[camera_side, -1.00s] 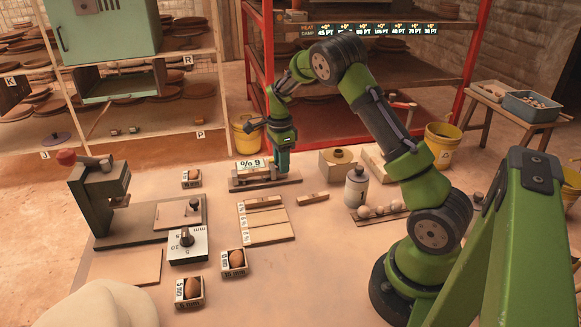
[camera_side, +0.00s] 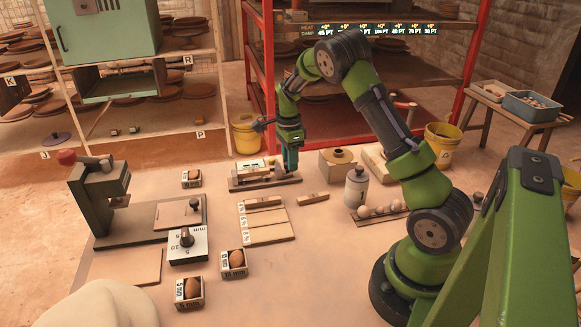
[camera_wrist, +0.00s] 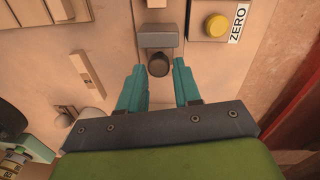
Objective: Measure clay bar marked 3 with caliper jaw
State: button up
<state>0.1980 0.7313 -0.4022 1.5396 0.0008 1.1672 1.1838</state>
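The caliper (camera_side: 262,182) is a low bench device at the back middle, with a small display (camera_side: 250,166). In the wrist view its grey jaw block (camera_wrist: 160,40) and dark round knob (camera_wrist: 158,65) show. My gripper (camera_side: 290,166) is over the caliper's right end, pointing down. In the wrist view my gripper (camera_wrist: 158,82) is open, its teal fingers on either side of the knob with gaps. A lone clay bar (camera_side: 313,198) lies right of the caliper and also shows in the wrist view (camera_wrist: 87,74). I cannot read its mark.
A yellow ZERO button (camera_wrist: 216,25) sits beside the jaw. A white bottle (camera_side: 356,187) and a tray of round balls (camera_side: 378,212) stand to the right.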

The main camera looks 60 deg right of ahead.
jog(key=shift+o, duration=1.3)
jog(key=shift+w+a, duration=0.1)
notch_tip(320, 180, up, 17)
jog(key=shift+w+d, duration=0.3)
jog(key=shift+w, duration=0.05)
jog(key=shift+f, duration=0.1)
